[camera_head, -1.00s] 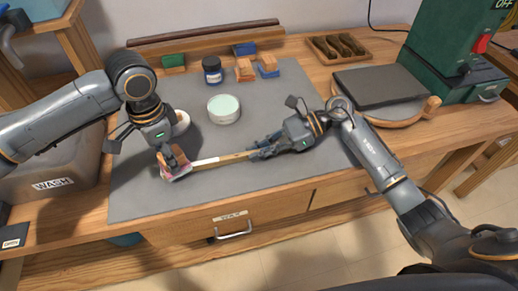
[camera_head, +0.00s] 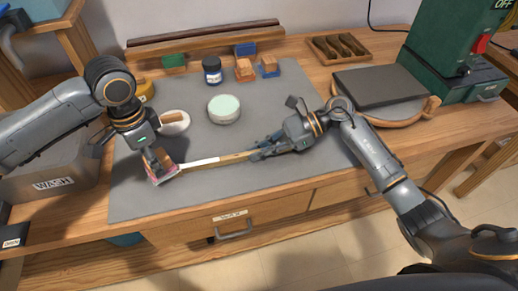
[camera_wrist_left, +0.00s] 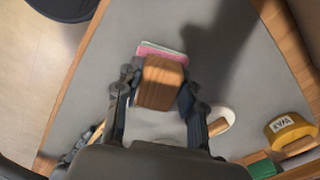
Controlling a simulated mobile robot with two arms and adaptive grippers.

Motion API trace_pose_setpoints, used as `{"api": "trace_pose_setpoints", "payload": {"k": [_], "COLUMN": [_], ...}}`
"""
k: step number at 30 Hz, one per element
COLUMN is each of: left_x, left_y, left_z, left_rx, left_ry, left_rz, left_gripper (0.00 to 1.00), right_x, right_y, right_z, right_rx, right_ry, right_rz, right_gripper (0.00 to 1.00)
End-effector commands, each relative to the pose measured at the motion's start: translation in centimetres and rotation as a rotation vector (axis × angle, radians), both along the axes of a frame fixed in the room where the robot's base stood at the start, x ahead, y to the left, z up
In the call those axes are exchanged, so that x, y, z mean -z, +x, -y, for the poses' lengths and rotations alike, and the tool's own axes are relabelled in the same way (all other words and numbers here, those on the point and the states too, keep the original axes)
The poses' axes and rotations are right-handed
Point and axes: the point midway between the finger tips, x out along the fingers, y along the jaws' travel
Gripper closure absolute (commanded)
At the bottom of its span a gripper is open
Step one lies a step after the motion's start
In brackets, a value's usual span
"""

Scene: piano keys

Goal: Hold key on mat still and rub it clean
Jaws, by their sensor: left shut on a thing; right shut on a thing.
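The key (camera_head: 203,162), a long bar with a white left part and a bare wood right part, lies on the grey mat (camera_head: 270,195). My right gripper (camera_head: 254,154) is shut on its wooden right end. My left gripper (camera_head: 157,163) is shut on a wooden block (camera_wrist_left: 163,82) with a pink and white pad (camera_head: 166,177) under it. The pad is at the key's left end and hides that tip. In the left wrist view the block sits between the fingers, with the pad's edge (camera_wrist_left: 160,50) beyond it; I cannot tell how firmly the pad touches the key.
A white dish (camera_head: 173,122) stands behind my left gripper. A pale green round tin (camera_head: 224,109), a dark blue jar (camera_head: 212,70) and several coloured blocks stand farther back. The front right mat is clear.

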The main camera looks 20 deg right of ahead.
Motion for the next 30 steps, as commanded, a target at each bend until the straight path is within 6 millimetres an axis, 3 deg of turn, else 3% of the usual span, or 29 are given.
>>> {"api": "trace_pose_setpoints", "payload": {"k": [21, 30], "left_x": [-0.1, 0.0], "left_y": [-0.1, -0.1], "left_z": [4.3, 4.4], "left_rx": [0.003, 0.001], "left_ry": [-0.002, 0.000], "left_rz": [-0.005, -0.003], "left_gripper": [0.86, 0.86], "right_x": [0.0, 0.0], "right_y": [0.0, 0.0], "right_z": [-0.1, -0.1], "right_rx": [-0.001, 0.000], "right_ry": [0.001, 0.001], "right_rz": [0.001, 0.000], "right_gripper": [1.00, 1.00]}}
